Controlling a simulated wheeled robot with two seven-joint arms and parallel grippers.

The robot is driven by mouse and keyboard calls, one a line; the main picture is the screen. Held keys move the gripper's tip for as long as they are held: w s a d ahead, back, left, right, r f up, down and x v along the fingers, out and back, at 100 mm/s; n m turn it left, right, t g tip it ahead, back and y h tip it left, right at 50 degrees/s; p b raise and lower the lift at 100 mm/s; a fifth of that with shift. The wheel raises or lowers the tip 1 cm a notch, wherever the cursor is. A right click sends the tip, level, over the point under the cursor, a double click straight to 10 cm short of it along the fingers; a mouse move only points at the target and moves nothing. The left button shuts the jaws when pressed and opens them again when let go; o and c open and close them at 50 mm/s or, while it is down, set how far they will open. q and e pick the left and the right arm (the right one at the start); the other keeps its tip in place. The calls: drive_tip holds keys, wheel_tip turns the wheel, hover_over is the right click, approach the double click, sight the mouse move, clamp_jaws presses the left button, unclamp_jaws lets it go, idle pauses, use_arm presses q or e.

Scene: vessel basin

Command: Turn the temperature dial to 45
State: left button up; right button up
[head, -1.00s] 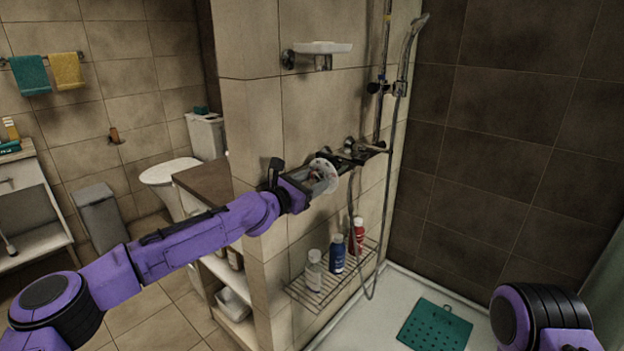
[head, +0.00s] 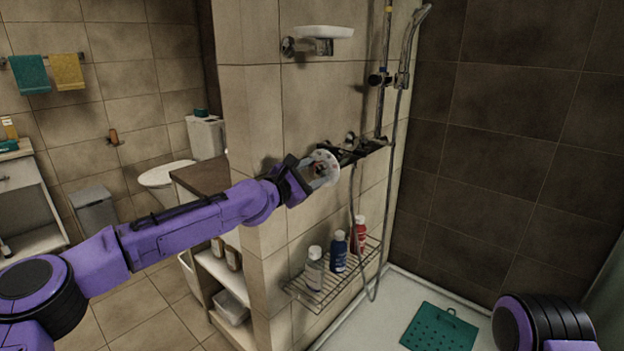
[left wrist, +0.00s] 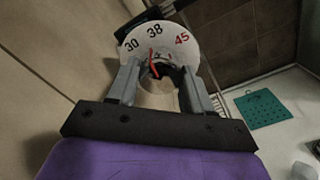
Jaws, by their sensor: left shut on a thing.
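The temperature dial is a white round plate (left wrist: 188,50) marked 30, 38 and a red 45 in the left wrist view. It also shows at the wall mixer in the head view (head: 327,166). A red pointer (left wrist: 152,62) at its centre points close to 38, slightly toward the 30 side. My left gripper (left wrist: 160,84) is shut on the dial's knob, one finger on each side. The knob is partly hidden between the fingers. In the head view my left gripper (head: 310,181) reaches the dial from the left. My right gripper is out of view.
A wire shelf (head: 318,301) with several bottles hangs below the mixer. A shower hose (head: 385,226) hangs beside it. A white soap dish (head: 322,32) is above. A green mat (head: 440,327) lies on the shower floor. The tiled wall is close to my left gripper.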

use_arm(q)
drive_tip(key=m+b, duration=0.3)
drive_tip(key=m, duration=0.3)
drive_tip(key=shift+f+b, duration=0.2)
drive_tip(key=shift+b, duration=0.1)
drive_tip(key=m+b, duration=0.1)
drive_tip(key=m, duration=0.3)
drive_tip(key=shift+b, duration=0.35)
drive_tip(key=shift+r+m+b, duration=0.1)
drive_tip(key=shift+m+b, duration=0.2)
drive_tip(key=shift+m, duration=0.7)
drive_tip(key=shift+r, duration=0.1)
drive_tip(key=o, duration=1)
drive_tip(key=shift+o, duration=0.2)
drive_tip(key=shift+s, duration=0.1)
